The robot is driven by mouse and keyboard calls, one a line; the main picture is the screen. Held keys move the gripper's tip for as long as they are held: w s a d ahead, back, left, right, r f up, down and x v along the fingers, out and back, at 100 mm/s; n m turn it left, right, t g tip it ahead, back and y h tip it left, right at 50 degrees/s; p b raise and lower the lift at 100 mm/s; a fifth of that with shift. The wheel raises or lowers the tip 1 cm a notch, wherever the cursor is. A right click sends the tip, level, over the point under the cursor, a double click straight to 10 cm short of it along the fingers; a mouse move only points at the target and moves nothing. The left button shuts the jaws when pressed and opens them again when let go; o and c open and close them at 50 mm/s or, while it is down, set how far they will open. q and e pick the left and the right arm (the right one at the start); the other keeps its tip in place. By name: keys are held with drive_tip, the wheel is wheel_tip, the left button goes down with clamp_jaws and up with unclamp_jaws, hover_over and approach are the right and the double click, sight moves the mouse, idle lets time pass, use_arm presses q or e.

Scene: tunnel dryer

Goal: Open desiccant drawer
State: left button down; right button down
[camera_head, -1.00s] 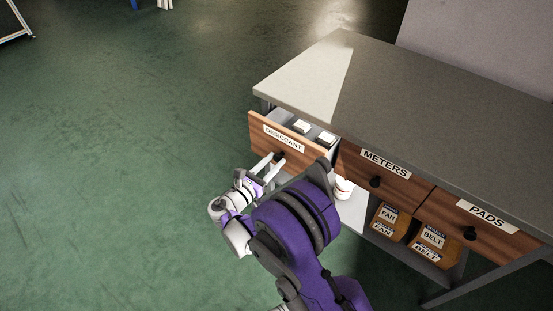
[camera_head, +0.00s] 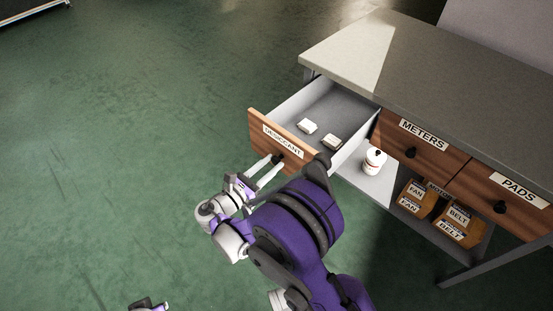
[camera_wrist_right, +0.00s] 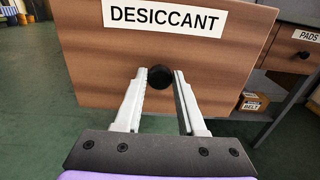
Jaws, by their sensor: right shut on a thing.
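The desiccant drawer (camera_head: 268,140) stands pulled well out of the bench, its wooden front labelled DESICCANT. Two small pale packets (camera_head: 307,126) lie inside on its grey floor. My right gripper (camera_head: 270,165) is at the drawer's black knob (camera_head: 278,160), shut on it. In the right wrist view the knob (camera_wrist_right: 160,75) sits between the two fingertips, below the label. A small part of what appears to be my left gripper (camera_head: 148,304) shows at the bottom edge; its fingers cannot be made out.
The grey bench top (camera_head: 440,85) extends to the right. The METERS drawer (camera_head: 424,140) and PADS drawer (camera_head: 505,195) are closed. A white bottle (camera_head: 374,161) and labelled FAN and BELT boxes (camera_head: 459,224) stand on the lower shelf. The green floor at left is clear.

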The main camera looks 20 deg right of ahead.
drive_tip(key=shift+s+a, duration=0.25)
drive_tip(key=shift+a, duration=0.3)
drive_tip(key=c, duration=0.5)
unclamp_jaws()
drive_tip(key=p+v, duration=0.1)
drive_tip(key=v, duration=0.9)
drive_tip(key=shift+s+a, duration=0.15)
drive_tip(key=shift+a, duration=0.2)
